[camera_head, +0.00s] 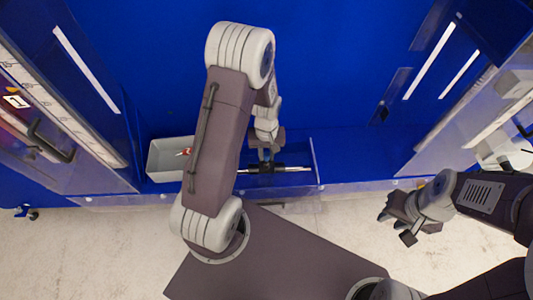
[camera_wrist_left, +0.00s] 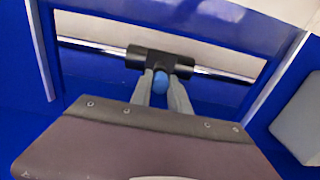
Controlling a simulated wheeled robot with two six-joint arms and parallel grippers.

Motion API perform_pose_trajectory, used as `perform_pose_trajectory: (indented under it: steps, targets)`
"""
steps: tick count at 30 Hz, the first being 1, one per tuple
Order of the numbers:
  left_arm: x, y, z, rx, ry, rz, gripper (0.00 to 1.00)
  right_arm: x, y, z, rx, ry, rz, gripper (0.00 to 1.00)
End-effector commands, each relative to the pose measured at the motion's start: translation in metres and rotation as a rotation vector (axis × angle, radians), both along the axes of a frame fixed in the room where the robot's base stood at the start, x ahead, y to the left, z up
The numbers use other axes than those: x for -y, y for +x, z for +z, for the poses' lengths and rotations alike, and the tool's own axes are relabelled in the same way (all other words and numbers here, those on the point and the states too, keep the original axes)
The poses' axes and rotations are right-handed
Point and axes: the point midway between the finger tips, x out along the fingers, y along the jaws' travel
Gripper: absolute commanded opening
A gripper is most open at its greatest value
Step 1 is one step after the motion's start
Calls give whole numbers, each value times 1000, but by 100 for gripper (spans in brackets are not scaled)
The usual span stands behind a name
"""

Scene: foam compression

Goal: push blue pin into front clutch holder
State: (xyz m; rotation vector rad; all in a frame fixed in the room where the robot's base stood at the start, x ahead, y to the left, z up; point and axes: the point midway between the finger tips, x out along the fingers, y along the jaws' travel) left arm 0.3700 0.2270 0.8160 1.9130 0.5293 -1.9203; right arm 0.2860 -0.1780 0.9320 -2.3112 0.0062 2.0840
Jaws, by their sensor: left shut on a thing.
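The black clutch holder (camera_head: 266,169) sits on a horizontal metal rod inside the blue machine. In the left wrist view the holder (camera_wrist_left: 151,62) is just beyond my fingertips. My left gripper (camera_wrist_left: 160,88) is shut on the blue pin (camera_wrist_left: 159,82), whose rounded blue end shows between the fingers, close against the holder. How far the pin is inside the holder is hidden. In the head view my left gripper (camera_head: 266,152) points at the holder and the pin cannot be made out. My right gripper (camera_head: 396,227) is open and empty, away at the right.
A grey bin (camera_head: 165,160) with a small red item stands left of the holder. Clear panels and blue walls flank the space; a white strip (camera_wrist_left: 42,50) and a grey block (camera_wrist_left: 298,125) bound the left wrist view. The pale floor in front is clear.

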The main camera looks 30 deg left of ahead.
Motion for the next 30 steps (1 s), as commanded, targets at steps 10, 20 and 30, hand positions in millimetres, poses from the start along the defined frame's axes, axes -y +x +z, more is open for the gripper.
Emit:
perform_pose_trajectory:
  steps: [10, 20, 30]
  targets:
    - [0, 0, -8, 1, 1, 0, 0, 0, 0, -5, 0, 0, 0, 31]
    - [0, 0, -14, 1, 1, 0, 0, 0, 0, -10, 0, 0, 0, 31]
    - [0, 0, -17, 0, 0, 0, 47, 0, 0, -11, 0, 0, 0, 31]
